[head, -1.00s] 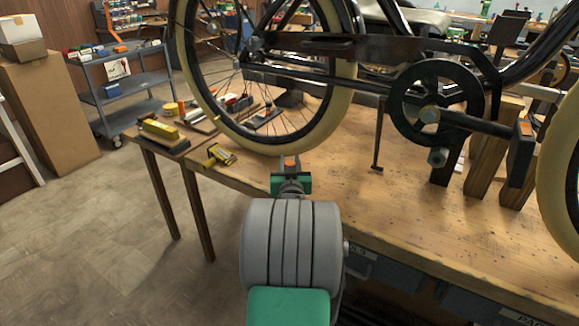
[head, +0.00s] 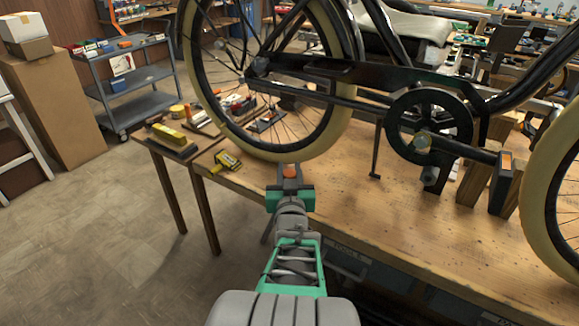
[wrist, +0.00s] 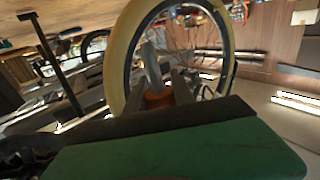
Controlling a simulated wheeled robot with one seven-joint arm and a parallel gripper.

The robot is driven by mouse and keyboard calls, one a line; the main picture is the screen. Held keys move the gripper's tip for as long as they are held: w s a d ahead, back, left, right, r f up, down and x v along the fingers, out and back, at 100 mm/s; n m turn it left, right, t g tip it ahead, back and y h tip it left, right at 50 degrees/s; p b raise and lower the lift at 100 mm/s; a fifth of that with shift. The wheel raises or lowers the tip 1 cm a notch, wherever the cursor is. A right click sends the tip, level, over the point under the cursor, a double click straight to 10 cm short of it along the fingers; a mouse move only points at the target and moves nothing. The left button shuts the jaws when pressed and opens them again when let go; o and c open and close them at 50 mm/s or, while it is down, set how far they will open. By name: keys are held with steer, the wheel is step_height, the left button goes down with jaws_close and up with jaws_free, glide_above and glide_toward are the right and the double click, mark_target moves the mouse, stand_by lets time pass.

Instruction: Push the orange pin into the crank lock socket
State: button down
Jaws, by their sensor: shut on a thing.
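My gripper (head: 290,180) is shut on the orange pin (head: 290,171), in front of the left wheel and near the bench's front edge. In the wrist view the pin's orange head (wrist: 158,99) sits between the dark fingers, and its grey metal shaft points away from the gripper. The black crank (head: 433,125) is on the trike to the right, with a ring, a round bolt in its middle and an arm reaching right to a block with an orange patch (head: 506,160). I cannot make out which opening is the lock socket. The pin is well apart from the crank.
The trike's left wheel (head: 300,150) stands close behind my gripper. A thin black post (head: 377,150) and wooden blocks (head: 478,180) stand on the bench (head: 350,205) around the crank. A yellow tool (head: 226,162) lies at the left corner. The bench front is clear.

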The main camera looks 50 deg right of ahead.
steer(key=shift+r, duration=0.1)
steer(key=shift+r+p, duration=1.8)
steer(key=shift+r, duration=0.9)
